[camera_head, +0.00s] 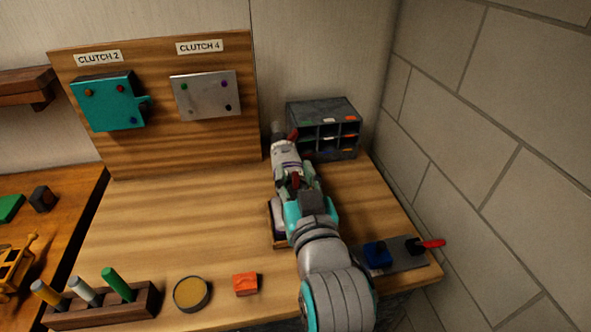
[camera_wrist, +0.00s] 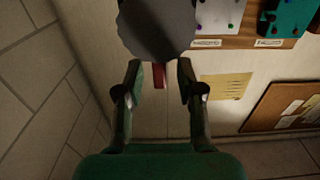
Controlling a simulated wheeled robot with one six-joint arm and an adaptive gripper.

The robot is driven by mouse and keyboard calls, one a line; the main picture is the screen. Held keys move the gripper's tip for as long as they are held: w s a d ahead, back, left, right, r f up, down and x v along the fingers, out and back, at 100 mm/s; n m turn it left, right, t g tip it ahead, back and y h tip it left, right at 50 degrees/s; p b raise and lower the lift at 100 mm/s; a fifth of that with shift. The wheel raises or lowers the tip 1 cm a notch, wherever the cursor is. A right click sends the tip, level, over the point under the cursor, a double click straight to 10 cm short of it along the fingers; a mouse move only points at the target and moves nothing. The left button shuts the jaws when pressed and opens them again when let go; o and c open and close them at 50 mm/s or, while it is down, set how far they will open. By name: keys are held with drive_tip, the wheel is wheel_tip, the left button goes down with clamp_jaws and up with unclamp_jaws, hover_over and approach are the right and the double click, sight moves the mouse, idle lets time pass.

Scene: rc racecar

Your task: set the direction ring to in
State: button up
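In the wrist view a large dark grey rounded part (camera_wrist: 157,28) fills the top centre, with a short red tab (camera_wrist: 158,76) below it. I cannot tell for sure whether this is the direction ring, and no "in" marking is readable. My gripper (camera_wrist: 161,80) is open, its two fingers spread on either side of the red tab, with no clear contact. In the head view my arm reaches away over the bench to a pale grey, upright-looking tool (camera_head: 286,153) with a dark purple band and a grey tip. My arm hides much of it.
A wooden board (camera_head: 165,150) carries a teal plate (camera_head: 107,103) and a grey plate (camera_head: 205,94), labelled CLUTCH 2 and CLUTCH 4. A grey compartment bin (camera_head: 322,112) stands behind. A rack (camera_head: 105,308), round tin (camera_head: 191,293), orange block (camera_head: 245,284) and red-handled fixture (camera_head: 402,254) are nearer.

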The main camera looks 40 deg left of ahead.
clamp_jaws()
drive_tip(key=shift+w, duration=0.1)
drive_tip(key=shift+w+d+f+m, duration=0.1)
drive_tip(key=shift+w+d+m, duration=0.1)
drive_tip(key=shift+m, duration=0.45)
drive_tip(key=shift+w+d+m, duration=0.2)
drive_tip(key=shift+m, duration=0.45)
drive_tip(key=shift+w+d+f+m, duration=0.15)
drive_tip(key=shift+w+d+m, duration=0.1)
drive_tip(key=shift+m, duration=0.6)
drive_tip(key=shift+w+d+f+m, duration=0.15)
drive_tip(key=shift+w+m, duration=0.1)
drive_tip(key=shift+m, duration=0.6)
unclamp_jaws()
